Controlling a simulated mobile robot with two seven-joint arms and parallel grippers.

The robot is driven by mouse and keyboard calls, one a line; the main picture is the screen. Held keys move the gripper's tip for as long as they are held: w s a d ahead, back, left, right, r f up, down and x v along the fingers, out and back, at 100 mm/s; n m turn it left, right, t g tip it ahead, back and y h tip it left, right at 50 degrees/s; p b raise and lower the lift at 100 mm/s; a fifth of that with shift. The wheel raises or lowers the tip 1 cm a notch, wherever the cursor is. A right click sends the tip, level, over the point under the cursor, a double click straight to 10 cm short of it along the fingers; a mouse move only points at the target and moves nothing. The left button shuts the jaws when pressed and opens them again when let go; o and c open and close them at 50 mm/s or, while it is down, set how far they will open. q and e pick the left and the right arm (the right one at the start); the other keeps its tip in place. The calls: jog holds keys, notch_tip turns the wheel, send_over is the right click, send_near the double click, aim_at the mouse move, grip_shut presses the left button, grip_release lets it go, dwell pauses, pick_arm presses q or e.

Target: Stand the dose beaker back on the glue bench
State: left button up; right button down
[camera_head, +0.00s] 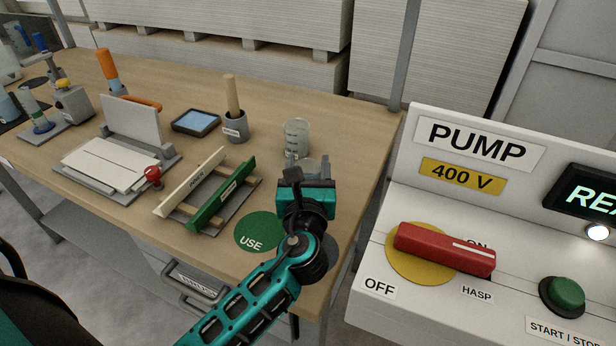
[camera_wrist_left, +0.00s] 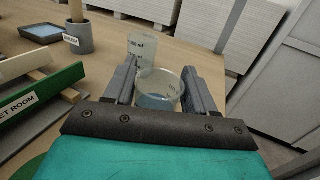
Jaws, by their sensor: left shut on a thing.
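A small clear beaker with pale blue liquid (camera_wrist_left: 158,101) is between the fingers of my left gripper (camera_wrist_left: 160,75) in the left wrist view, which are shut on it. It looks upright. In the head view my left gripper (camera_head: 308,172) is over the right end of the wooden glue bench (camera_head: 352,130) and hides most of this beaker. I cannot tell whether its base touches the bench. A taller clear beaker with markings (camera_head: 297,138) stands just behind it, and also shows in the left wrist view (camera_wrist_left: 142,50). My right gripper is not in view.
A green round USE mat (camera_head: 259,232) lies left of my wrist, with a dark round patch (camera_head: 331,252) partly behind it. A green-railed rack (camera_head: 222,192) and a grey pot (camera_head: 236,127) stand left. The pump panel (camera_head: 470,205) with a red switch is at right.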

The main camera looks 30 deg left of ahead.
pick_arm(q)
jog(key=shift+f, duration=0.65)
jog(key=shift+f, duration=0.2)
jog(key=o, duration=1.1)
jog(key=shift+r, duration=0.1)
